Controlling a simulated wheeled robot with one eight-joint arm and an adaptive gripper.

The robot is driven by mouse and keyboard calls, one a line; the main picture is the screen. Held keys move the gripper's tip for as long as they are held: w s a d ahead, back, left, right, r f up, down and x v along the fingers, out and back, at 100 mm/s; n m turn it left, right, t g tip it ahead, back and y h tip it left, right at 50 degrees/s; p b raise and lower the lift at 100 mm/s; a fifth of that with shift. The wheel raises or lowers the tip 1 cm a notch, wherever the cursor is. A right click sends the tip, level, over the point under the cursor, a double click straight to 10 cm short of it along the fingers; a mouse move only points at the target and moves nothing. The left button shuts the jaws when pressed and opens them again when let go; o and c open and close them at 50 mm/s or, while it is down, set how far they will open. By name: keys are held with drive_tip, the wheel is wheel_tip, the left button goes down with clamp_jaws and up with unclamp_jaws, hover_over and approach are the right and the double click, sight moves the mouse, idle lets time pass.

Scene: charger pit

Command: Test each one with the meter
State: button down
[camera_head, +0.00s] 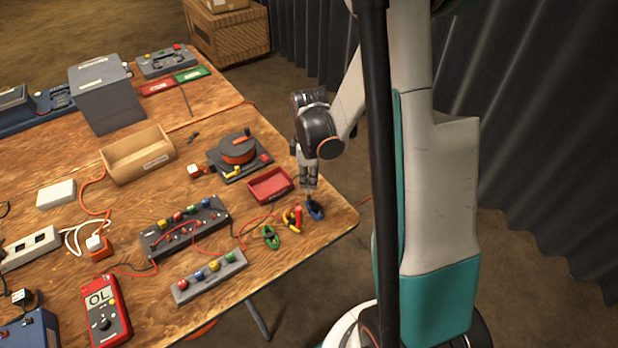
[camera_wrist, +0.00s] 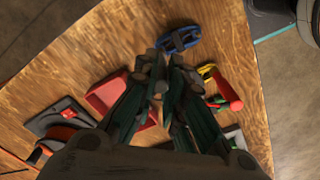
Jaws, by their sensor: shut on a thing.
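The red meter (camera_head: 106,312) lies at the front left of the table, and its screen reads OL. My gripper (camera_head: 310,187) points down at the table's right edge. Its fingers (camera_wrist: 167,65) are shut on the blue looped lead (camera_head: 314,211), which shows just beyond the fingertips in the wrist view (camera_wrist: 180,40). The exact grip point is hidden. A yellow loop (camera_wrist: 207,71) and a red piece (camera_wrist: 228,90) lie close beside it. A green loop (camera_head: 270,237) lies farther left. A red tray (camera_head: 270,186) stands behind the loops.
A dark block with coloured knobs (camera_head: 185,228) and a grey block with coloured knobs (camera_head: 208,277) stand left of the loops. A reel device (camera_head: 239,157) and an open wooden box (camera_head: 137,155) stand farther back. Thin cables cross the table.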

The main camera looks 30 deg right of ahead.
drive_tip(key=shift+f+b, duration=0.8)
drive_tip(key=shift+b, duration=0.05)
idle(1.2)
drive_tip(key=c, duration=1.6)
unclamp_jaws()
drive_tip(key=o, duration=0.3)
drive_tip(key=shift+r, duration=0.15)
drive_tip(key=shift+r+p, duration=2.55)
drive_tip(key=shift+r, duration=1.1)
